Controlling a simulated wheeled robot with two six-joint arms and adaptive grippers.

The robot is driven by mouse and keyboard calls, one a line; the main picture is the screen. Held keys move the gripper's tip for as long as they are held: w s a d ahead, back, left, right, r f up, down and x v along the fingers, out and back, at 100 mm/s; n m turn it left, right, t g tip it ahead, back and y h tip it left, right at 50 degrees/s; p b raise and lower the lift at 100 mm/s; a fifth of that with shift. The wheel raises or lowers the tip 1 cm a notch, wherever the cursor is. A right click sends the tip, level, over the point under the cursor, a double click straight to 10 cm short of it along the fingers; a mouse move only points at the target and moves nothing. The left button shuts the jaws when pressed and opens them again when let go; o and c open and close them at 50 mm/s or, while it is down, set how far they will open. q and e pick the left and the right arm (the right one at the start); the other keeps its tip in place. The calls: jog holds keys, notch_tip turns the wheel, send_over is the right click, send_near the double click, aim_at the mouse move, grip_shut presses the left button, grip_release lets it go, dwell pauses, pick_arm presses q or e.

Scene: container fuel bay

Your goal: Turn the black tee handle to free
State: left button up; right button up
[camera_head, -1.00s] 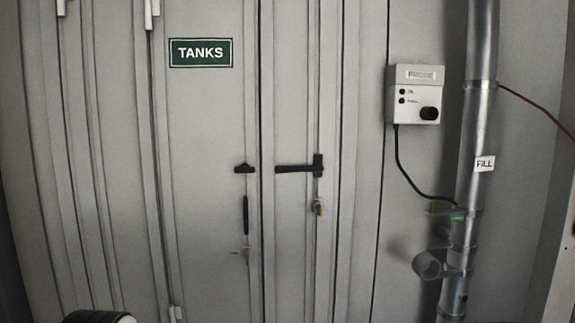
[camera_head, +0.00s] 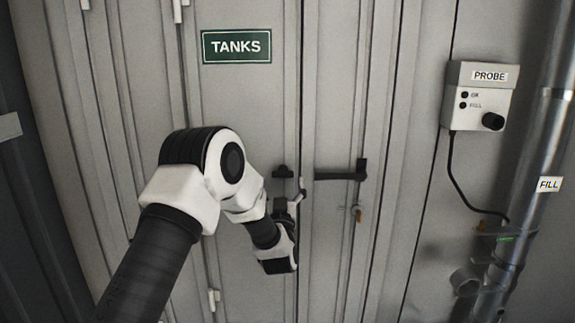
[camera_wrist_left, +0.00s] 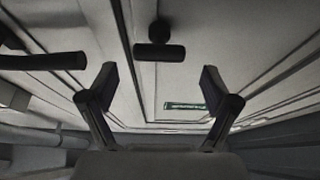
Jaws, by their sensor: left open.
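The black tee handle (camera_head: 283,171) is a short horizontal bar on the left door leaf, near the door seam. In the left wrist view the tee handle (camera_wrist_left: 159,51) shows beyond my fingers, near the top and roughly centred between them in the picture. My left gripper (camera_head: 288,196) is just below the tee handle in the head view, pointing up at it. In the left wrist view my left gripper (camera_wrist_left: 159,84) is open and empty, with the handle apart from both fingers. My right gripper is not in view.
A black lever (camera_head: 340,176) is right of the tee handle, with a lock (camera_head: 357,213) below. A green TANKS sign (camera_head: 236,46) is above. A PROBE box (camera_head: 478,96) with a hanging cable and a FILL pipe (camera_head: 545,160) stand at right.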

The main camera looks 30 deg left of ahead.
aim_at(283, 176)
pick_arm(q)
jog(key=x, duration=0.1)
jog(key=p+x, duration=0.1)
jog(key=x, duration=0.2)
jog(key=shift+w+a+f, duration=0.1)
jog(key=shift+w+f, duration=0.15)
jog(key=shift+w, duration=0.25)
jog(key=shift+s+r, duration=0.2)
jog(key=shift+s, duration=0.1)
jog(key=shift+w+f, duration=0.1)
jog(key=shift+w, duration=0.05)
jog(key=c, duration=1.2)
jog(key=shift+o, duration=0.2)
